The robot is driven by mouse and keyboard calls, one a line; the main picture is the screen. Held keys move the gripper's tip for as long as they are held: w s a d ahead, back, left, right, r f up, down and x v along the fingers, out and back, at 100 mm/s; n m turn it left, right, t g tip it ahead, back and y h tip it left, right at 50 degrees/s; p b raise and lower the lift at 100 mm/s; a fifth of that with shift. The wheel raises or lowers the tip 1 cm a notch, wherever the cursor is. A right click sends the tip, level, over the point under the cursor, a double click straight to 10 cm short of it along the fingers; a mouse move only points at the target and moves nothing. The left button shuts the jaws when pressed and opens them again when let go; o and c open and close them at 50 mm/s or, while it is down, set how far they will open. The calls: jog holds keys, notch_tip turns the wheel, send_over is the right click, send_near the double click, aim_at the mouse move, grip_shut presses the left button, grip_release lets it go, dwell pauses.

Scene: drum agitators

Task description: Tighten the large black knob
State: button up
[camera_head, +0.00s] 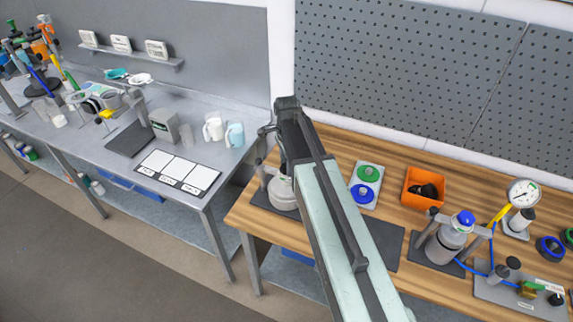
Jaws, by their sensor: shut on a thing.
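My gripper (276,142) is at the far end of my arm, over the left drum (281,194) on the wooden bench. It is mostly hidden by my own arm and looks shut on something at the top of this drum. That looks like the large black knob, but the knob itself is hidden. The left drum is a grey vessel in a clamp stand on a dark mat, partly covered by my arm. A second drum (446,246) with a blue cap stands in a similar clamp with small black knobs, right of my arm.
An orange bin (425,187) holds dark parts. A plate with green and blue knobs (366,184) lies beside my arm. A pressure gauge (523,193) and a valve plate with black knobs (520,288) are at right. A grey bench (120,110) with mugs stands at left.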

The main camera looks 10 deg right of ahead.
jog(key=shift+w+a+m, duration=0.1)
jog(key=shift+m, duration=1.7)
jog(key=o, duration=1.4)
jog(key=shift+r, duration=0.15)
notch_tip(320, 180, up, 8)
jog(key=p, duration=0.8)
jog(key=shift+f, duration=0.2)
